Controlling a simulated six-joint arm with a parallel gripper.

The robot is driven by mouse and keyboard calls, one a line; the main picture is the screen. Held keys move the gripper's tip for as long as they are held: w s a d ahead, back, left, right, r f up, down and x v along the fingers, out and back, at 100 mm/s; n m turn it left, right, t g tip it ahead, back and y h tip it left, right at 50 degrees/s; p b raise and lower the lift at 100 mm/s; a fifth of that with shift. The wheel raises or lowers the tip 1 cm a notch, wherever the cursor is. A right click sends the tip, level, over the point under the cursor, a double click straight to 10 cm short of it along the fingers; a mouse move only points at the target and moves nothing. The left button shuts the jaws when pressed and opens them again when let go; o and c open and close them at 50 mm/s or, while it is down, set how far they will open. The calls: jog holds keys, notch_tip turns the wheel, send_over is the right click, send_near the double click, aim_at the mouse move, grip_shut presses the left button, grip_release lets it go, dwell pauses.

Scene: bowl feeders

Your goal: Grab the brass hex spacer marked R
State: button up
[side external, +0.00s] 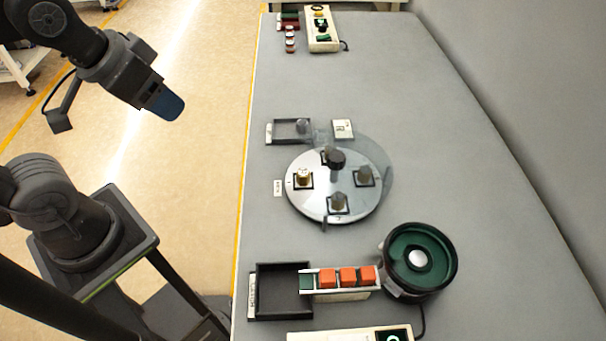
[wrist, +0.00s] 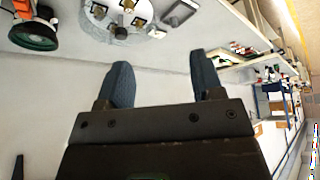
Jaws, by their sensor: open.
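A brass-coloured hex spacer (side external: 303,176) stands upright in a square nest on the left of the round indexing disc (side external: 316,203) in the side external view. The letter on it is too small to read. Greyer pieces stand in the other nests, at the right (side external: 364,176) and front (side external: 338,202); one at the back is partly hidden by the dark central knob (side external: 336,158). My gripper (side external: 165,102) is open and empty, high over the floor left of the table and well apart from the disc. In the wrist view its two blue fingers (wrist: 160,60) are spread, with the disc (wrist: 118,14) at the top edge.
A green bowl feeder (side external: 419,260) with a chute of orange blocks (side external: 347,277) and a dark tray (side external: 283,291) stand in front. A small tray (side external: 291,130) with a grey piece lies behind the disc. A control box (side external: 322,28) sits far back. The table's right side is clear.

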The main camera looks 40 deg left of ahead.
jog(key=shift+w, duration=0.1)
jog(key=m+g, duration=0.6)
jog(key=m, duration=1.2)
send_over(303, 172)
notch_tip(303, 172, down, 22)
jog(key=shift+a+r, duration=0.15)
jog(key=shift+d+f, duration=0.2)
jog(key=shift+f, duration=2.4)
jog(key=shift+c, duration=0.4)
jog(key=c, duration=1)
